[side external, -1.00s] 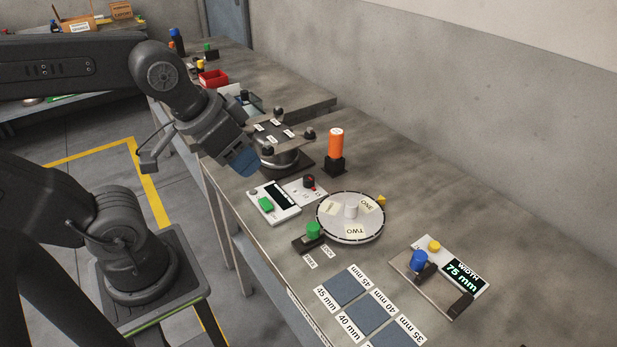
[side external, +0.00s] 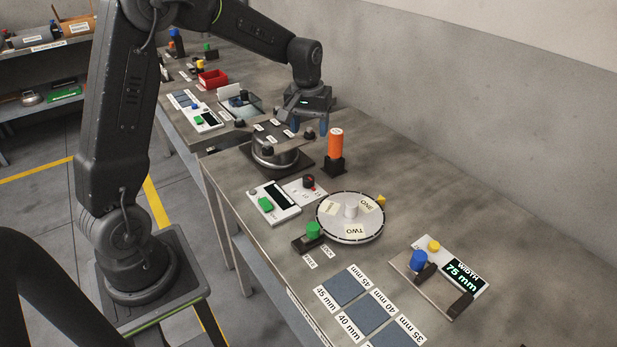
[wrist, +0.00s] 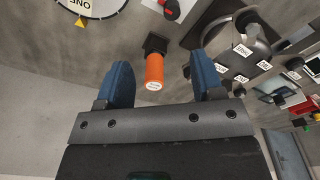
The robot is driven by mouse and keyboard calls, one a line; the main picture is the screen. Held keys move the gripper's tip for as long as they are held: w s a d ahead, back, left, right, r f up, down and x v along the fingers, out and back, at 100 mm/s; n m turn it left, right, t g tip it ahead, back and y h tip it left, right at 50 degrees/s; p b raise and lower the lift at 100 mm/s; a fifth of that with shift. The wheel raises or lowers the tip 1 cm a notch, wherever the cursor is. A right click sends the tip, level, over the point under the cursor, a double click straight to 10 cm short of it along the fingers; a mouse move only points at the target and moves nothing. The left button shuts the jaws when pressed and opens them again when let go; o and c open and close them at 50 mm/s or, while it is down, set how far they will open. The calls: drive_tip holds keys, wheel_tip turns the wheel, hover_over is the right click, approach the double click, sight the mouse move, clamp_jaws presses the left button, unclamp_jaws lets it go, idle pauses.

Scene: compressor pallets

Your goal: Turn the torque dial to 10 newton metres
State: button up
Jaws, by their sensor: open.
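The torque dial (side external: 308,181) looks like a small black knob with a red mark, on a light plate with small printed numbers beside a white panel (side external: 273,201). Its setting is too small to read. In the wrist view the black and red knob (wrist: 171,9) is at the top edge, partly cut off. My gripper (side external: 309,124) is open and empty, pointing down above the bench, beyond the dial and behind the orange cylinder. In the wrist view its blue fingers (wrist: 160,72) are wide apart, with the orange cylinder (wrist: 154,72) showing between them but not gripped.
A white turntable (side external: 352,233) and green knob (side external: 313,230) are in front. Bare bench lies right of the cylinder.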

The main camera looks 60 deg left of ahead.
drive_tip(key=n, duration=0.1)
approach(308, 177)
drive_tip(key=shift+g, duration=0.4)
drive_tip(key=f, duration=1)
drive_tip(key=shift+w, duration=0.35)
drive_tip(key=shift+r, duration=0.1)
drive_tip(key=shift+c, duration=0.4)
drive_tip(key=c, duration=0.8)
drive_tip(key=shift+c, duration=0.2)
